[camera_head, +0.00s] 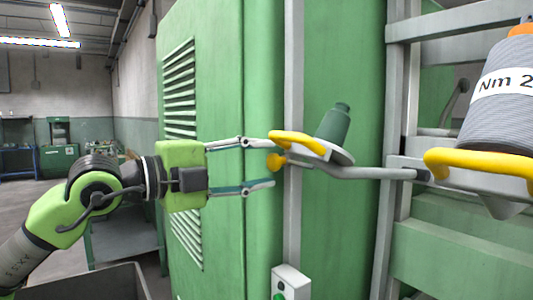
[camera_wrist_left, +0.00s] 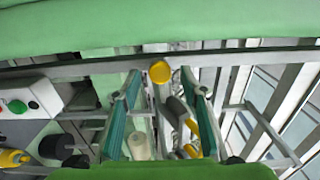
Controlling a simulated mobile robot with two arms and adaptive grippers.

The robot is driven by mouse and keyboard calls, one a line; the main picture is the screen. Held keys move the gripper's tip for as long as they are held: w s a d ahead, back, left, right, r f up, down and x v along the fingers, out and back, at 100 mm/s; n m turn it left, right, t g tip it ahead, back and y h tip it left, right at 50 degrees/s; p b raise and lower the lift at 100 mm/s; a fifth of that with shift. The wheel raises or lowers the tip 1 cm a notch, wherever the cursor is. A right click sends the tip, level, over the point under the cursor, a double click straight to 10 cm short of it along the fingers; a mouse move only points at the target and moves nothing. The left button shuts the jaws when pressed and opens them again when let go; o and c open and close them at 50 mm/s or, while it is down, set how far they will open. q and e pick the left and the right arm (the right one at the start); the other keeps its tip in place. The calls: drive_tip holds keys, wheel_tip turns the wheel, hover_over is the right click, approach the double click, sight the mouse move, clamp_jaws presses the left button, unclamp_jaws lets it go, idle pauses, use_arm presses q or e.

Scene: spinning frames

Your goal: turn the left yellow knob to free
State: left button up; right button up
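The left yellow knob (camera_head: 276,162) is a small round ball near the end of a grey bar, below a yellow curved handle (camera_head: 297,142). In the left wrist view, the yellow knob (camera_wrist_left: 159,71) appears between the fingertips. My left gripper (camera_head: 271,163) is open, with one finger above the knob and one below. The knob sits about level with the fingertips, and a gap shows on both sides. The gripper also shows in the left wrist view (camera_wrist_left: 161,80). My right gripper is out of view.
A dark green bobbin (camera_head: 333,124) stands on a pale plate by the handle. A grey spool (camera_head: 500,95) marked "Nm 2" sits right, above a larger yellow handle (camera_head: 478,160). A green cabinet (camera_head: 222,60) stands behind. A button box (camera_head: 291,282) is below.

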use_arm(q)
drive_tip(key=shift+x, duration=0.95)
drive_tip(key=shift+c, duration=0.5)
drive_tip(key=c, duration=1)
drive_tip(key=shift+c, duration=0.2)
drive_tip(key=shift+f, duration=0.1)
